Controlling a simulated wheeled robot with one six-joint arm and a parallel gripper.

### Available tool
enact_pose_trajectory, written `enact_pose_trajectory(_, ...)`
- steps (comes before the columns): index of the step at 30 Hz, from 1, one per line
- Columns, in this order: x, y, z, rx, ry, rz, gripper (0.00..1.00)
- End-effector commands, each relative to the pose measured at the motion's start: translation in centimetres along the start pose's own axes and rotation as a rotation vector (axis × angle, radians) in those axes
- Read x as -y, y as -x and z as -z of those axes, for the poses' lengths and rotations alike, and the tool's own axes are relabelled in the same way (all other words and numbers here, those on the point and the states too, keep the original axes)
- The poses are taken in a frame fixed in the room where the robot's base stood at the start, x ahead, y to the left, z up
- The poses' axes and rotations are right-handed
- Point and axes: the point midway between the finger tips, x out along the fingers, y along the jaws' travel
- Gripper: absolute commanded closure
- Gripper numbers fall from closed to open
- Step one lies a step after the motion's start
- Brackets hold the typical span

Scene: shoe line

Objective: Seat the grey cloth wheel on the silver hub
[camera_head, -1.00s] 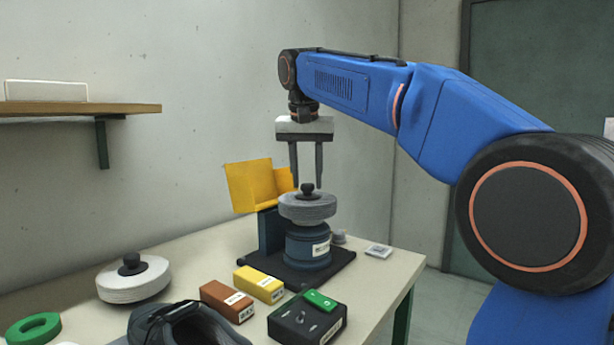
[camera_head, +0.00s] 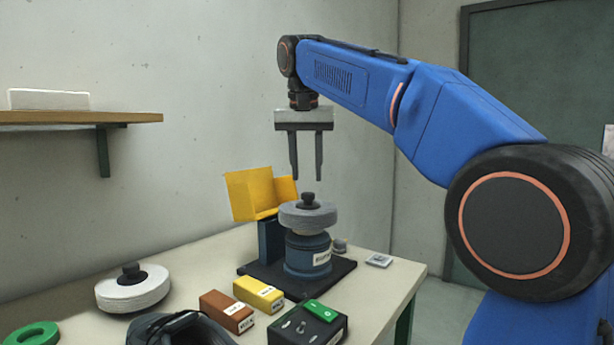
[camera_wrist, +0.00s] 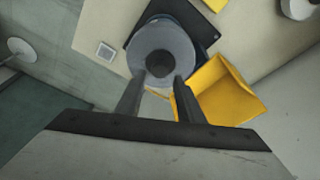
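The grey cloth wheel (camera_head: 308,217) with a black knob (camera_head: 308,200) sits level on top of the blue motor stand (camera_head: 308,256). The silver hub is hidden, apparently beneath the wheel. My gripper (camera_head: 307,178) is open and empty, its two fingers pointing down above the knob with a clear gap. In the wrist view the grey wheel (camera_wrist: 176,40) and its knob lie beyond the open fingertips (camera_wrist: 158,78).
A yellow guard (camera_head: 256,196) stands behind and left of the wheel. A white wheel (camera_head: 133,290), brown box (camera_head: 226,311), yellow box (camera_head: 258,294), black switch box (camera_head: 307,325) and green ring (camera_head: 33,336) lie on the table. A shelf (camera_head: 80,117) is at left.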

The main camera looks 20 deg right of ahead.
Motion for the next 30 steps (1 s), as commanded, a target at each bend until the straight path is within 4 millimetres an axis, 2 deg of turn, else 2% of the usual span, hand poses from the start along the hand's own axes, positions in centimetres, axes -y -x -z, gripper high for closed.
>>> enact_pose_trajectory(30, 0.1, 6.2, 0.0, 0.000, 0.001, 0.000, 0.65)
